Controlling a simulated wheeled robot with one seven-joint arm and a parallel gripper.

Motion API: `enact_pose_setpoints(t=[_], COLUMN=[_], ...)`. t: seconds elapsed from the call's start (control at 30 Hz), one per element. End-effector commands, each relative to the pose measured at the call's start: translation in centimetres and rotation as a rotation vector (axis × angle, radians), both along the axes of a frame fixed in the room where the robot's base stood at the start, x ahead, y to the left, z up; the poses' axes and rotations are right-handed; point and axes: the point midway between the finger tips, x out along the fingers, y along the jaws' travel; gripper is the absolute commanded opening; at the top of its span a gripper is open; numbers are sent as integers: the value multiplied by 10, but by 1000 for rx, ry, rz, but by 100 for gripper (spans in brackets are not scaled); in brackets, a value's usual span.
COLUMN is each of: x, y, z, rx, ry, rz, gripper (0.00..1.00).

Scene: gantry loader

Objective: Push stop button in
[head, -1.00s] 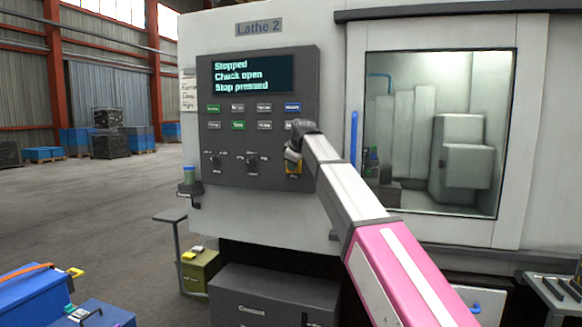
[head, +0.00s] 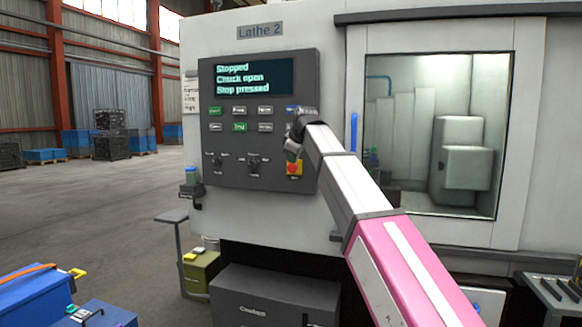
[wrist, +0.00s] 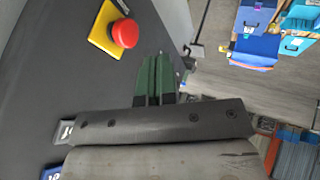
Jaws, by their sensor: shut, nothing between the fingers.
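The stop button (wrist: 125,33) is a red mushroom head on a yellow square plate in the wrist view, on the dark control panel. In the head view the stop button (head: 294,169) shows at the panel's lower right, just below my wrist. The panel's display (head: 253,77) reads "Stopped", "Chuck open", "Stop pressed". My gripper (wrist: 155,62) has its green fingers shut and empty, to the right of the button in the wrist view and apart from it. In the head view my gripper (head: 291,150) is partly hidden by my wrist.
The control panel (head: 228,178) also carries several small buttons and two selector switches. A blue handle (head: 354,135) and the lathe window (head: 420,160) are to the right. A blue toolbox (head: 30,295) stands at the lower left. The floor at left is open.

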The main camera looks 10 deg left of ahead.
Motion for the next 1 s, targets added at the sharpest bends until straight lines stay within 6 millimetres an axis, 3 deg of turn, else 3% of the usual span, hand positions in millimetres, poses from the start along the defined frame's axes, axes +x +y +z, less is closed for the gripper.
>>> enact_pose_setpoints(t=[0.3,0.73,0.87,1.0], x=[-20,-22,-20,-10], y=[-13,-14,-20,-42], z=[30,34,20,-27], rx=[0,0,0,3], ry=[2,2,15,60], rz=[1,1,-16,-84], gripper=[0,0,0,0])
